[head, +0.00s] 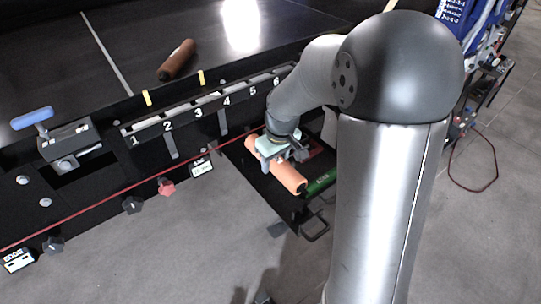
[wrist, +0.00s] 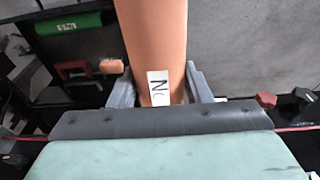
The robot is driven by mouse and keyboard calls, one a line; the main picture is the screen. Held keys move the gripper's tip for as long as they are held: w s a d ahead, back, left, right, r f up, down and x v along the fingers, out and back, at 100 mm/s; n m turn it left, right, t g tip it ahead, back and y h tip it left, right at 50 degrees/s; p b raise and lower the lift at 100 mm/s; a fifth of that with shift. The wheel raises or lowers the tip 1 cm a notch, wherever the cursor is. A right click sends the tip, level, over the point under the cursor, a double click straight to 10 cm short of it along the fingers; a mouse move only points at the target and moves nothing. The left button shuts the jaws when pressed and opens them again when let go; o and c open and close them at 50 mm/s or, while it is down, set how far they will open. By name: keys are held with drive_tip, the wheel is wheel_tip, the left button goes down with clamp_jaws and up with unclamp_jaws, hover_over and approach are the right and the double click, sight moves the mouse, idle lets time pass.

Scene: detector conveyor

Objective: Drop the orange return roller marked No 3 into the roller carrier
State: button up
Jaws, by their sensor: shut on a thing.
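An orange roller (head: 283,172) is held in my gripper (head: 284,153) over the black tray at the rail's right end. In the wrist view the orange roller (wrist: 152,35) runs away from me between the two fingers of my gripper (wrist: 155,88). Its white label (wrist: 158,88) shows an N; the number is hidden or cut off. I cannot tell whether the roller touches the tray. I cannot make out for certain which part is the roller carrier.
A green roller (head: 321,182) lies on the tray, beside a red part (head: 313,150). A brownish-orange roller (head: 177,60) lies on the dark belt. A rail numbered 1 to 6 (head: 198,112) runs along the belt's edge, with a blue-handled clamp (head: 32,118) left of it. Red and black knobs are below.

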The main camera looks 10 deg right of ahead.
drive_tip(key=shift+f+b, duration=2.1)
drive_tip(key=shift+f, duration=0.3)
drive_tip(key=shift+f+b, duration=1.7)
drive_tip(key=shift+f, duration=0.3)
drive_tip(key=o, duration=1.5)
drive_tip(key=shift+c, duration=0.2)
wheel_tip(320, 180, up, 17)
drive_tip(key=b, duration=0.1)
hover_over(281, 163)
drive_tip(key=shift+r, duration=0.1)
